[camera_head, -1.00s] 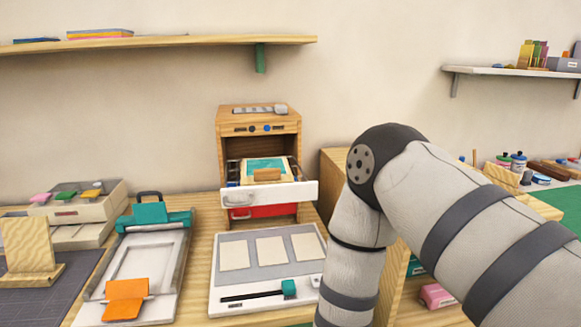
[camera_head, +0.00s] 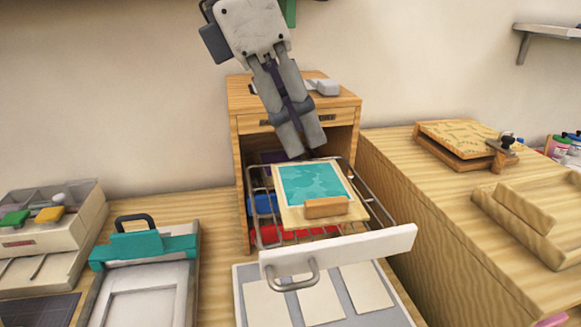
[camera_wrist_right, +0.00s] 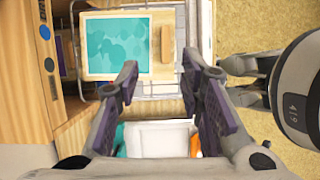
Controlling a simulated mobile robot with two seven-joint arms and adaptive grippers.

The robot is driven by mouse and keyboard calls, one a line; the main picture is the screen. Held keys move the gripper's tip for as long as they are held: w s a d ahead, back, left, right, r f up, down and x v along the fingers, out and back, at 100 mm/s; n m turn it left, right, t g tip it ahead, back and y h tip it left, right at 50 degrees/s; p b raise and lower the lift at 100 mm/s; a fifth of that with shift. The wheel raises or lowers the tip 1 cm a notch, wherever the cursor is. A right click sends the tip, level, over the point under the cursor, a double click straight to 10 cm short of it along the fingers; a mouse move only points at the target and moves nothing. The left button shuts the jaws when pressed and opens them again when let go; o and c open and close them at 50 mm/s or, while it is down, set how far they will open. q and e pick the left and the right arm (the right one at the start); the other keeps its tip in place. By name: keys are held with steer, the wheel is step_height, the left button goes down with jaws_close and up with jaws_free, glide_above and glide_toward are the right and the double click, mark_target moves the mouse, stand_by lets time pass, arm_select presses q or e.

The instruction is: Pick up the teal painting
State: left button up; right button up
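The teal painting (camera_head: 312,184) lies on a pale wooden board with a small wooden block handle (camera_head: 326,207) at its front. It rests on the pulled-out wire rack drawer (camera_head: 376,241) of the wooden cabinet. The painting also shows in the right wrist view (camera_wrist_right: 117,45), with the handle (camera_wrist_right: 167,43) at its right side. My right gripper (camera_head: 303,152) points down above the back edge of the board. In the wrist view its two fingers (camera_wrist_right: 160,72) are spread apart with nothing between them.
The wooden cabinet (camera_head: 245,160) stands around the rack, with red and blue items below it. A teal-clamped press (camera_head: 140,245) stands at left. A tray with pale cards (camera_head: 270,300) lies in front. A wooden bench (camera_head: 410,205) is at right.

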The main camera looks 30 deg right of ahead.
glide_above(331, 199)
steer(key=a, duration=0.2)
steer(key=f, duration=0.4)
steer(key=shift+s+a+f, duration=0.15)
steer(key=shift+a+f, duration=0.05)
steer(key=shift+f, duration=0.15)
steer(key=x, duration=0.6)
steer(key=shift+w+a+f, duration=0.1)
steer(key=shift+w+f, duration=0.1)
steer(key=shift+w, duration=0.3)
jaws_close()
